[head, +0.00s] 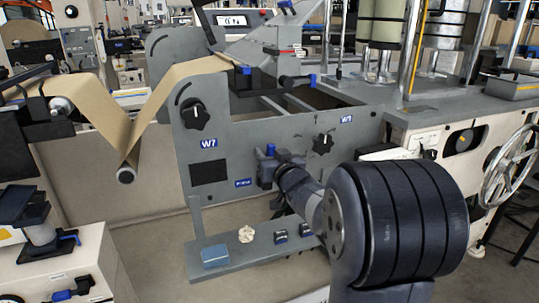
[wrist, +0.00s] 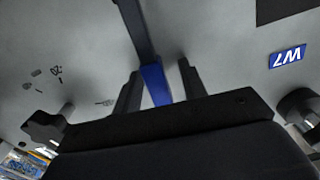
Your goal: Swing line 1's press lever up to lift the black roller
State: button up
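A lever with a blue grip (head: 270,150) shows on the grey machine's side panel in the head view, right at my gripper (head: 268,168). In the wrist view its dark bar comes down from the top edge and ends in a blue grip (wrist: 155,85). That grip lies between the two dark fingers of my gripper (wrist: 159,90). The fingers stand apart, with a visible gap between the grip and the right finger; the left finger is close to the grip, and I cannot tell whether it touches. I cannot pick out the black roller with certainty.
Black knobs (head: 195,114) (head: 322,142) stick out of the side panel, near W7 labels. Brown paper web (head: 110,105) runs over rollers at left. A low grey ledge (head: 225,268) carries a blue box (head: 215,255) and crumpled paper (head: 246,234). A handwheel (head: 510,165) stands at right.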

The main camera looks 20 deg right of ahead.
jog(key=s+p, duration=0.2)
jog(key=s, duration=0.8)
jog(key=shift+s+d, duration=0.2)
jog(key=shift+s, duration=0.2)
jog(key=w+b, duration=0.2)
jog(key=w, duration=0.8)
jog(key=shift+w+a, duration=0.15)
jog(key=shift+w, duration=0.25)
